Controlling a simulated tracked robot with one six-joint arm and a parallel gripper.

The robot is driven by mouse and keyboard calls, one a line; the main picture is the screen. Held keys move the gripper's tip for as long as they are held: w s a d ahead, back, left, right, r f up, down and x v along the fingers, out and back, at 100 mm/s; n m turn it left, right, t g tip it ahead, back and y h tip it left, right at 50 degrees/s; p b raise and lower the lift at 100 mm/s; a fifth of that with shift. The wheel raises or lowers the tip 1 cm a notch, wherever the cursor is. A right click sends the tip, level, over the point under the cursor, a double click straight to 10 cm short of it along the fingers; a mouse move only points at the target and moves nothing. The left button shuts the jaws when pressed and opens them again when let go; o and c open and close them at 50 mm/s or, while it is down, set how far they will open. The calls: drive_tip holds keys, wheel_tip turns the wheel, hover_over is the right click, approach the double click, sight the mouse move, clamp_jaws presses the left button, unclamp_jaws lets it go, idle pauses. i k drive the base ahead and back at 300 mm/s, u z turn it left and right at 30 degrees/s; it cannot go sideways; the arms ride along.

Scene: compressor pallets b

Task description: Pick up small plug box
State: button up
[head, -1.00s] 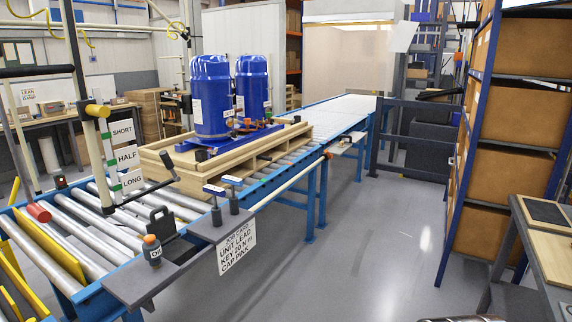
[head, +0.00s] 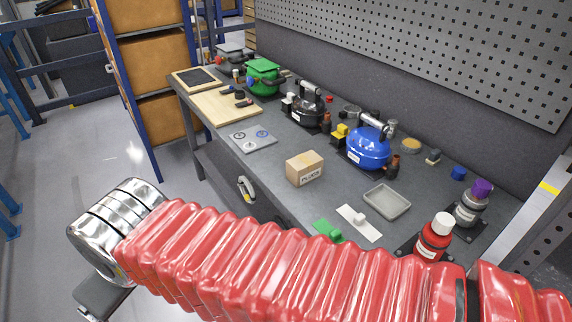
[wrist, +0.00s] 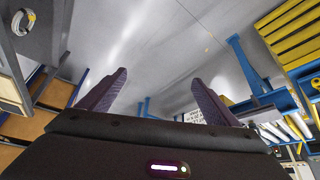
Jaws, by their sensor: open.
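The small plug box (head: 305,168) is a tan cardboard box with a label reading PLUGS. It sits on the grey workbench (head: 217,142) in the head view, near the middle of the top. My arm in its red sleeve crosses the lower part of that view, and the gripper's fingers do not show there. In the wrist view my gripper (wrist: 158,98) has its two dark fingers spread apart with nothing between them. It points over grey floor, away from the box. The box is not in the wrist view.
Around the box stand a blue round vessel (head: 368,149), a black one (head: 306,108), a shallow grey tray (head: 387,202), a white plate (head: 359,222) and a red bottle (head: 433,237). A grey panel (head: 420,60) rises behind the bench. Shelving with brown boxes (head: 150,67) stands at the left.

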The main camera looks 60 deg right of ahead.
sight(303, 169)
drive_tip(key=k, duration=0.5)
drive_tip(key=u, duration=0.05)
drive_tip(key=i, duration=1.25)
drive_tip(key=z, duration=2.2)
